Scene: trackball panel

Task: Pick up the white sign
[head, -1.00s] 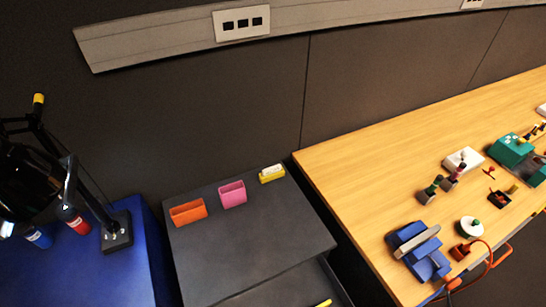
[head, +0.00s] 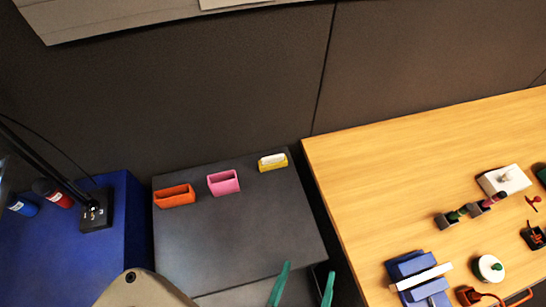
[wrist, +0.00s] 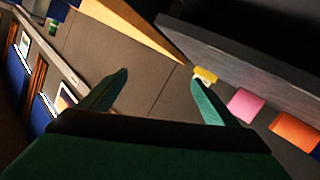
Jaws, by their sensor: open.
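A small white piece, which looks like the white sign (head: 272,159), sits in a yellow holder (head: 274,167) at the back right of the dark grey cabinet top (head: 245,225). In the wrist view the yellow holder (wrist: 205,75) shows near the right fingertip, with a little white below it. My gripper (head: 304,284) has green fingers at the bottom of the head view, in front of the holder and apart from it. It also shows in the wrist view (wrist: 160,78), with its fingers spread and nothing between them.
A pink holder (head: 223,183) and an orange holder (head: 174,196) stand left of the yellow one. A blue cabinet (head: 125,215) is at left, with a lamp stand base (head: 97,211). A wooden table (head: 390,165) with several devices is at right. A dark wall rises behind.

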